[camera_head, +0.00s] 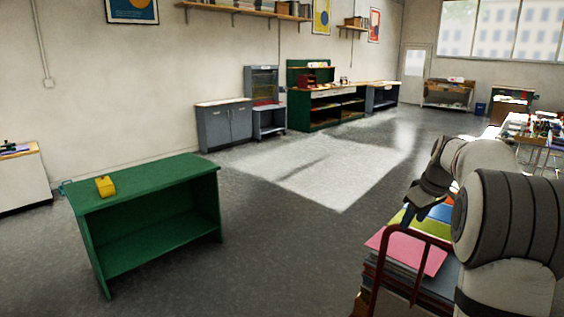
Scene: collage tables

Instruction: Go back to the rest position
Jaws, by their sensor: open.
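My gripper (421,207) is at the right of the head view, open, with its dark fingers pointing down. It appears over a stack of coloured sheets (408,250) at the lower right. I cannot tell whether the fingers touch the sheets. I see nothing held between the fingers. My arm is folded beside it and hides part of the stack and of the room behind.
A green table (150,230) with a lower shelf stands at left, with a yellow object (105,186) on top. A dark red rail (415,236) stands by the sheets. Benches line the far wall. A cluttered table (535,135) is at right. The middle floor is clear.

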